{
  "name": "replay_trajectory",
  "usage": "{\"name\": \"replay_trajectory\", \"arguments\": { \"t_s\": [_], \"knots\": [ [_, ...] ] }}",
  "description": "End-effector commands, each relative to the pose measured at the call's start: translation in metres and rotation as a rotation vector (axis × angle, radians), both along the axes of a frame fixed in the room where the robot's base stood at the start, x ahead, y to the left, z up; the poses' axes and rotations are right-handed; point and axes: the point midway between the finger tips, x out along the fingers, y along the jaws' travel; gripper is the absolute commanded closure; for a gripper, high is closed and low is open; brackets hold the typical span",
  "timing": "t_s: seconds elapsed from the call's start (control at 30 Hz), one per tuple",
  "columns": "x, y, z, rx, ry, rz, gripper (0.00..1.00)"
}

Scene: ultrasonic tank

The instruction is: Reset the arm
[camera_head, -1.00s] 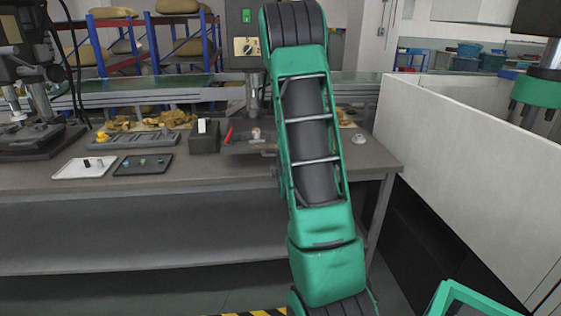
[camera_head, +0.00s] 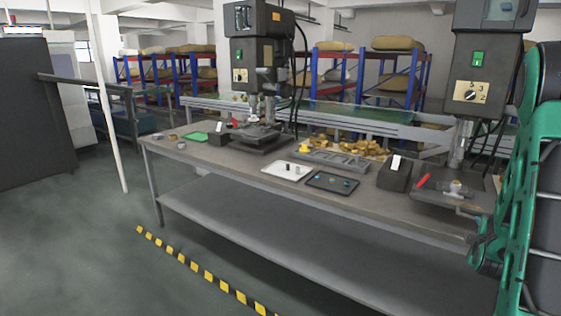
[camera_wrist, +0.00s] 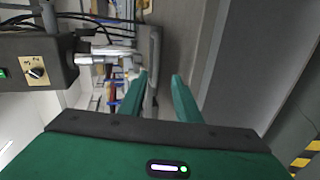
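My green arm (camera_head: 520,200) fills the right edge of the head view and is cut off there. My gripper is not clearly seen in the head view. In the wrist view my gripper (camera_wrist: 159,75) shows two green fingers standing apart with nothing between them, so it is open and empty. The scene in the wrist view is turned on its side, with a drill press (camera_wrist: 35,65) at the left, close to the gripper.
A long workbench (camera_head: 230,165) holds a white tray (camera_head: 272,169), a dark tray (camera_head: 318,185), a grey rack (camera_head: 345,161) and drill presses (camera_head: 262,55). A pale post (camera_head: 105,100) stands at the left. The floor (camera_head: 80,240) left of the striped line (camera_head: 200,275) is open.

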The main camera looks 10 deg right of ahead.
Motion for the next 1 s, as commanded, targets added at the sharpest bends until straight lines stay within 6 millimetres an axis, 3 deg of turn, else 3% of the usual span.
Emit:
{"name": "replay_trajectory", "arguments": {
  "t_s": [0.27, 0.47, 0.67, 1.0],
  "knots": [
    [-0.021, 0.053, 0.004, 0.419, 0.023, -0.097, 0.7],
    [-0.06, 0.102, 0.007, 0.721, 0.063, -0.252, 0.7],
    [-0.115, 0.156, 0.014, 0.983, 0.112, -0.464, 0.7],
    [-0.233, 0.247, 0.037, 1.297, 0.209, -0.919, 0.7]
  ]
}}
